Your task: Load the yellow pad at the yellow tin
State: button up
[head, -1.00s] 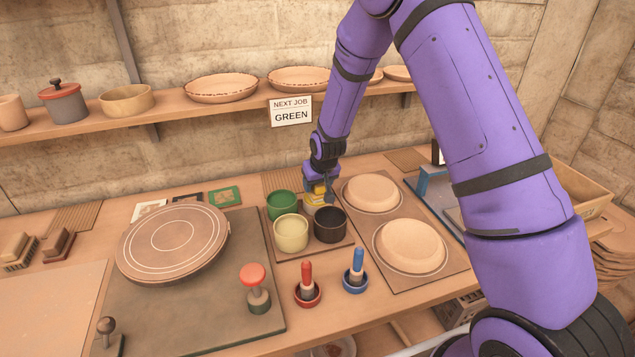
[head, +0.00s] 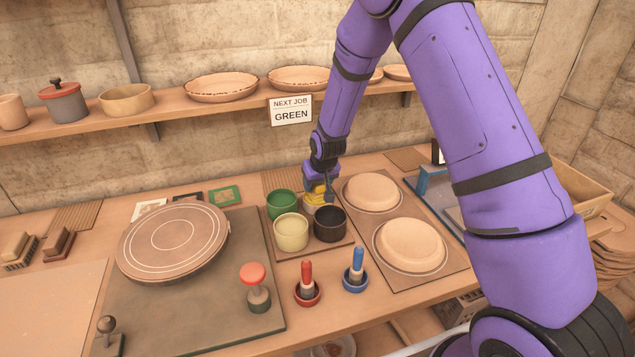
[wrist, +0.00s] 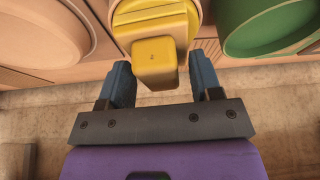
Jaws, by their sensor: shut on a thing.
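My gripper (head: 319,186) is low over the back of the group of tins, and its jaws are shut on the yellow pad (head: 317,189). In the wrist view the pad's yellow block-shaped grip (wrist: 155,62) sits between the fingers of my gripper (wrist: 161,66). Rounded yellow surfaces (wrist: 150,17) show just beyond it; I cannot tell where pad ends and tin begins. In the head view the back tin under the pad is mostly hidden, so contact between them is unclear.
A green tin (head: 282,206), a cream tin (head: 291,233) and a black tin (head: 330,224) stand close by. Two pale round moulds (head: 410,243) are to the right. Red (head: 307,282) and blue (head: 354,268) handled tools stand in front. A sign (head: 291,111) reads "NEXT JOB GREEN".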

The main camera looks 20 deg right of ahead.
jog(key=shift+r, duration=3.5)
